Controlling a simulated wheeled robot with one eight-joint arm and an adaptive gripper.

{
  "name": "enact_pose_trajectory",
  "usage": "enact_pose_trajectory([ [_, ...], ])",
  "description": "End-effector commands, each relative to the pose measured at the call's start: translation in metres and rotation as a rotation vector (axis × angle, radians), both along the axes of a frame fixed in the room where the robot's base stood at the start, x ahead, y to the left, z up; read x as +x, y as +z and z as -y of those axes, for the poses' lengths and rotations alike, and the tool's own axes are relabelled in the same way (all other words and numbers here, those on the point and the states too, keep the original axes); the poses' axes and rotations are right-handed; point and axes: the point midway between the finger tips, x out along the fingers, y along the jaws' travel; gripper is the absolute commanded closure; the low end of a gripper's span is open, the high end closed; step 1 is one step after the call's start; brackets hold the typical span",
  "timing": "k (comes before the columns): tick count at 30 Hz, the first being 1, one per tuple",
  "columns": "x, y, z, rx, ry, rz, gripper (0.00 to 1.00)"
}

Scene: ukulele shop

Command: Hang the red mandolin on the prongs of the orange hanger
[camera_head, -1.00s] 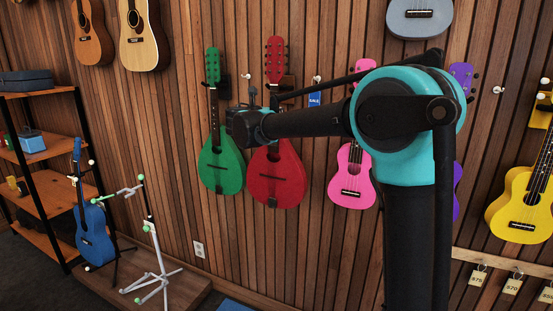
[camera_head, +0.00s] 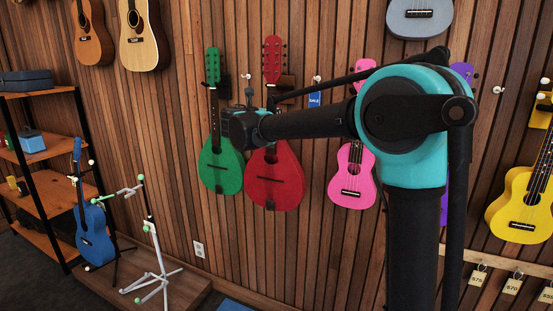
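The red mandolin (camera_head: 275,185) is upright in front of the slatted wall, between the green mandolin (camera_head: 220,170) and the pink ukulele (camera_head: 351,180). My gripper (camera_head: 245,122) is at the height of its neck, and my arm crosses in front of that neck. The fingertips are hidden, but the mandolin shifts along with my gripper, so it appears shut on the neck. A brownish-orange hanger (camera_head: 288,82) shows on the wall just right of the mandolin's headstock. Its prongs are mostly hidden, and I cannot tell whether they touch the mandolin.
A blue sale tag (camera_head: 315,98) and a white hook (camera_head: 316,79) are right of the hanger. A yellow ukulele (camera_head: 522,205) hangs at the far right. A blue guitar (camera_head: 93,232), a white stand (camera_head: 158,262) and a shelf (camera_head: 48,205) are at the left.

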Motion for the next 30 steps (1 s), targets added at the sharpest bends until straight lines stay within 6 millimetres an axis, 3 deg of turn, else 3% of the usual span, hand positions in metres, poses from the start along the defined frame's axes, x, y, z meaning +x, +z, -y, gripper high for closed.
enact_pose_trajectory([
  [30,-0.037,0.001,-0.014,-0.002,0.001,0.002,1.0],
])
